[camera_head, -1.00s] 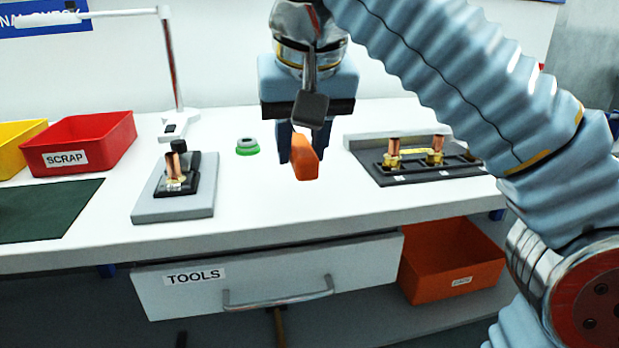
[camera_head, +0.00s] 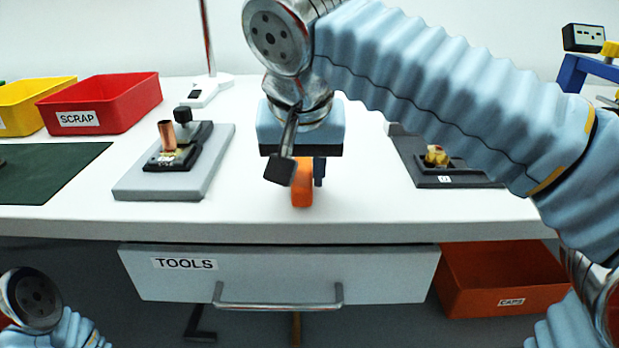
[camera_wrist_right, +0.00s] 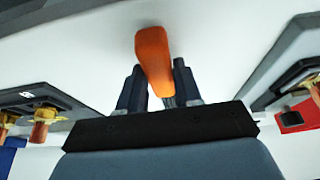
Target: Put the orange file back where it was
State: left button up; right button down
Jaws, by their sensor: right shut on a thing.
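The orange file (camera_head: 302,193) shows its orange handle below my right gripper (camera_head: 305,178), over the front part of the white bench top. My right gripper is shut on the file. In the right wrist view, the orange handle (camera_wrist_right: 153,58) sticks out between the two dark fingers (camera_wrist_right: 158,88), and a bit of grey metal shows at its base. I cannot tell if the file touches the bench.
A grey fixture (camera_head: 130,187) with a copper part stands left of my right gripper. A dark fixture (camera_head: 418,165) stands to the right, partly behind my arm. A red SCRAP bin (camera_head: 135,100) is at the back left. An orange CAPS bin (camera_head: 455,301) is under the bench.

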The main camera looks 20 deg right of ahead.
jog(key=shift+d, duration=0.1)
jog(key=shift+f, duration=0.2)
jog(key=c, duration=0.8)
grip_release()
jog(key=shift+r, duration=0.1)
jog(key=shift+s+r, duration=0.1)
jog(key=shift+r, duration=0.15)
jog(key=p+v, duration=0.3)
jog(key=v, duration=0.8)
jog(key=shift+s+r+p, duration=0.2)
jog(key=shift+r+p, duration=0.05)
jog(key=shift+p, duration=0.05)
